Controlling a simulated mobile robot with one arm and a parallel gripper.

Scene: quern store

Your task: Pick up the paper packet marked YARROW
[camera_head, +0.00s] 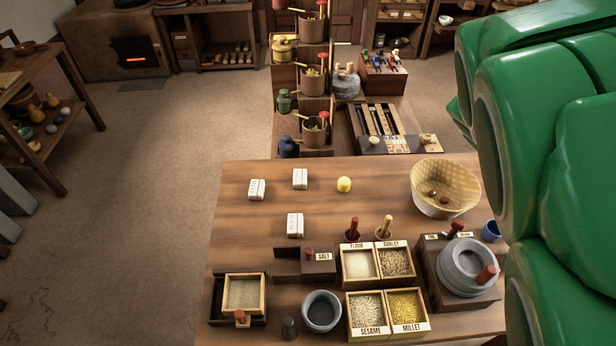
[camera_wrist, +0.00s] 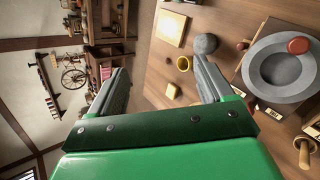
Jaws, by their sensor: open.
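Three small white paper packets stand on the table in the head view: one at the left (camera_head: 257,189), one behind it to the right (camera_head: 300,179), and one nearer the front (camera_head: 295,224). Each bears dark lettering that is too small for me to read, so I cannot tell which is marked YARROW. My gripper (camera_wrist: 160,80) shows in the wrist view with its two fingers wide apart and nothing between them. No packet can be made out in the wrist view. In the head view my green arm fills the right side and hides my gripper.
A woven basket (camera_head: 445,205) and a yellow lump (camera_head: 344,184) share the wooden table (camera_head: 240,240). Labelled grain boxes (camera_head: 386,326), a salt box (camera_head: 320,263), a grey bowl (camera_head: 322,311) and a stone quern (camera_head: 467,267) crowd the front. A rack of pots (camera_head: 315,80) stands behind.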

